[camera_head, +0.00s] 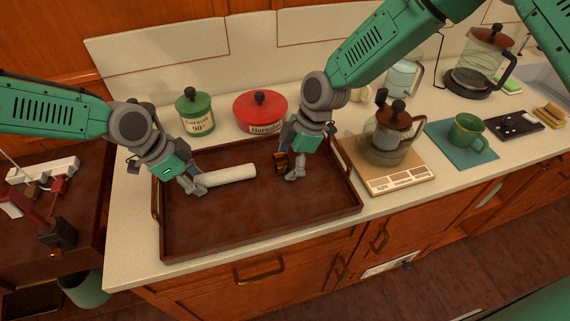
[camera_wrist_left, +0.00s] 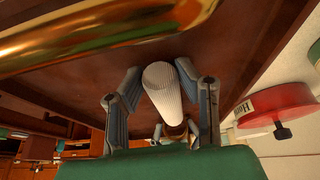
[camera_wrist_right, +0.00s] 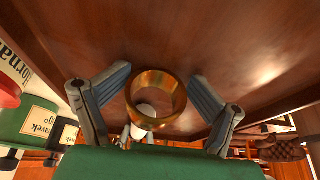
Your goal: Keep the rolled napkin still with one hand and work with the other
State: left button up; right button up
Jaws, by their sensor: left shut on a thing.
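The rolled napkin (camera_head: 228,175) is a white ribbed roll over the left half of the brown tray (camera_head: 240,230). My left gripper (camera_head: 190,185) is shut on its left end, and the left wrist view shows the napkin (camera_wrist_left: 165,85) between the fingers. A brass-coloured napkin ring (camera_wrist_right: 156,100) is upright between the fingertips of my right gripper (camera_wrist_right: 160,75). The fingers lie close on both sides of it, but I cannot tell whether they grip it. In the head view the ring (camera_head: 281,163) is just right of the napkin's free end, apart from it.
Behind the tray stand a green canister (camera_head: 194,114) and a red canister (camera_head: 261,112). Right of it, a coffee pot (camera_head: 391,135) stands on a wooden board, and a green cup (camera_head: 468,133) on a teal mat. The tray's front is clear.

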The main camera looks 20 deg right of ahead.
jog(key=v, duration=1.1)
jog(key=shift+w+d+r, duration=0.15)
jog(key=shift+d+r, duration=0.05)
jog(key=shift+d, duration=0.05)
pick_arm(q)
jog(key=o, duration=1.2)
jog(key=shift+r, duration=0.1)
